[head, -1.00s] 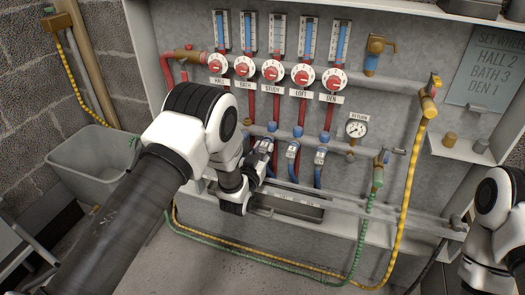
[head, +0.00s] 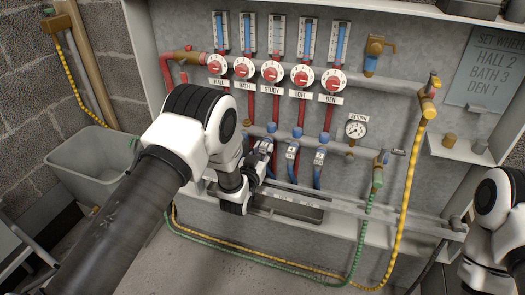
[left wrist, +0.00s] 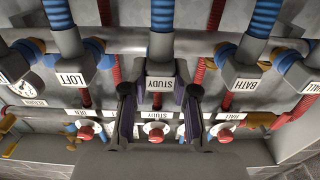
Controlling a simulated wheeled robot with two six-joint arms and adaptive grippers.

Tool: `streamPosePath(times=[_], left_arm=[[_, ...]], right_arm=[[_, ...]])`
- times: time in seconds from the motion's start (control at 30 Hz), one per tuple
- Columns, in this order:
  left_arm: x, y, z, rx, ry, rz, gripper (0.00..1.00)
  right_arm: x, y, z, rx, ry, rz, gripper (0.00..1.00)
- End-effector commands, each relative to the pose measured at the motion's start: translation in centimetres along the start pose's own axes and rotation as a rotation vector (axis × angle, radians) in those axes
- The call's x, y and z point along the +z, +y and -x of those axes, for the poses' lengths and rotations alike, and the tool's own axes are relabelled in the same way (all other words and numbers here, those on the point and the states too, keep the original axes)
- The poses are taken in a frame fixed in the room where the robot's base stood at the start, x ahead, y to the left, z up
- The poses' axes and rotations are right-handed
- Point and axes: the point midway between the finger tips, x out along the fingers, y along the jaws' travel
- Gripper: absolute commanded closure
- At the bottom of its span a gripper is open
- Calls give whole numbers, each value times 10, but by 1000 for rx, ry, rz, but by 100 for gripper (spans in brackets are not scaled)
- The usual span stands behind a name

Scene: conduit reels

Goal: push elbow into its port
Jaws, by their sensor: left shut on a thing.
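My left gripper (head: 262,152) is at the lower pipe of the wall panel, below the STUDY dial. The left wrist view shows it upside down, with its two dark fingers (left wrist: 158,105) on either side of the grey STUDY elbow (left wrist: 160,50), shut on it. A blue ribbed conduit (left wrist: 162,14) runs from this elbow. The elbow lies against the grey manifold pipe (left wrist: 198,45). Its port is hidden behind it, so I cannot tell how deep it sits. My right arm shows at the right edge of the head view, but its gripper is not clearly visible.
The LOFT elbow (left wrist: 72,58) and BATH elbow (left wrist: 245,58) flank the STUDY one closely. Red dials (head: 271,71) and a gauge (head: 356,129) are above. A rail (head: 380,221) runs below. A grey bin (head: 88,170) stands left. Yellow and green hoses hang in front.

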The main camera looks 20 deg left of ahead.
Motion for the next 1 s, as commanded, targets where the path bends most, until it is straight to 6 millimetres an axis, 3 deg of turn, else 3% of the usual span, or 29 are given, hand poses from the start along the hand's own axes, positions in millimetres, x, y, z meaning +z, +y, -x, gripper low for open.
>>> streamPosePath(times=[0.87, 0.9, 0.93, 1.0], left_arm=[[-1, 0, -4, 0, 2, 0, 100], [-1, 0, -4, 0, 2, 0, 58], [-1, 0, -4, 0, 2, 0, 47], [0, 0, -4, 0, 2, 0, 43]], right_arm=[[0, 0, -1, 0, 0, 0, 60], [0, 0, -1, 0, 0, 0, 60], [0, 0, -1, 0, 0, 0, 60], [0, 0, -1, 0, 0, 0, 60]])
